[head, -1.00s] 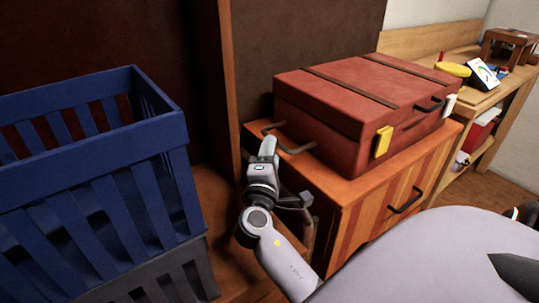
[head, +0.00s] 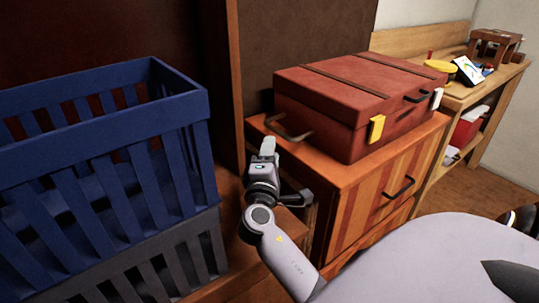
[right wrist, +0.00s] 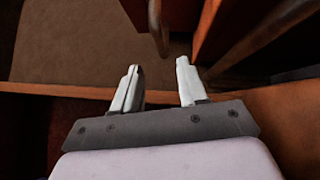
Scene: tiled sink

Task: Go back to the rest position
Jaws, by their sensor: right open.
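My right gripper (head: 268,148) is in the middle of the head view, beside the left end of the wooden cabinet (head: 365,205). In the right wrist view its two fingers (right wrist: 158,88) stand apart with nothing between them. A red suitcase (head: 350,100) with a yellow clasp lies closed on top of the cabinet. A curved handle (head: 290,130) shows at the suitcase's left end, just beyond my fingertips. My left gripper is not in view.
A blue slatted crate (head: 100,150) stands on a grey crate (head: 160,265) at the left, close to my right arm. A wooden bench (head: 490,85) with small items stands at the back right. Brown floor (head: 485,190) shows free at the right.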

